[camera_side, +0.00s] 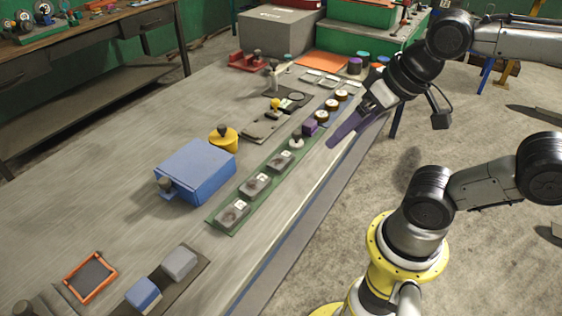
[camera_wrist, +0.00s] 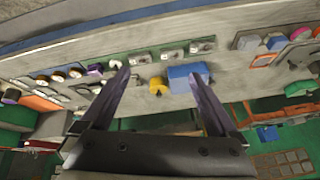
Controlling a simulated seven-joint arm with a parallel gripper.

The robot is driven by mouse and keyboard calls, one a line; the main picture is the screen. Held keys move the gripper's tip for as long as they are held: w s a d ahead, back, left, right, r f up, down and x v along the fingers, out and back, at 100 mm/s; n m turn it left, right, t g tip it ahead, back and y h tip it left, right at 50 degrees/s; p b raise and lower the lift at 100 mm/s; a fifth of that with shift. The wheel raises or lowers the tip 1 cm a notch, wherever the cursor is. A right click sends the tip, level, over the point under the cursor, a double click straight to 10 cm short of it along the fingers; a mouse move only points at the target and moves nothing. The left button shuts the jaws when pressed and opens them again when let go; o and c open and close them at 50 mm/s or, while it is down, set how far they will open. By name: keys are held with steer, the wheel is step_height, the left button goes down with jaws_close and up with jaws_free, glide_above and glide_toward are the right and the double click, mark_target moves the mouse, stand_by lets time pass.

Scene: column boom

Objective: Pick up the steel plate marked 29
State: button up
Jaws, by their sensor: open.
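Several small steel plates with white labels lie in a row on a green strip (camera_side: 212,220) along the bench. The near plate (camera_side: 232,213), the middle plate (camera_side: 256,185) and the far plate (camera_side: 281,161) show in the side view. Their numbers are too small to read, so I cannot tell which is 29. The row also shows at the top of the wrist view, with one plate (camera_wrist: 172,53) mid-row. My gripper (camera_side: 340,137) has purple fingers and hangs above the bench's right edge, apart from the plates. In the wrist view its fingers (camera_wrist: 159,72) are spread and empty.
A blue box (camera_side: 195,171) and a yellow round part (camera_side: 223,138) stand left of the strip. Grey and blue blocks sit nearer the camera. The bench between is clear.

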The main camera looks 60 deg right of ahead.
steer(key=w+d+r+m+g, duration=0.1)
steer(key=w+r+m, duration=0.2)
steer(key=w+m, duration=0.4)
steer(key=m+g, duration=0.5)
steer(key=m, duration=0.3)
glide_above(280, 160)
step_height(280, 160, down, 18)
steer(key=shift+w+f, duration=0.1)
steer(key=shift+f, duration=0.1)
steer(key=shift+a+f, duration=0.1)
steer(key=shift+f, duration=3.05)
jaws_close()
steer(key=shift+r, duration=0.1)
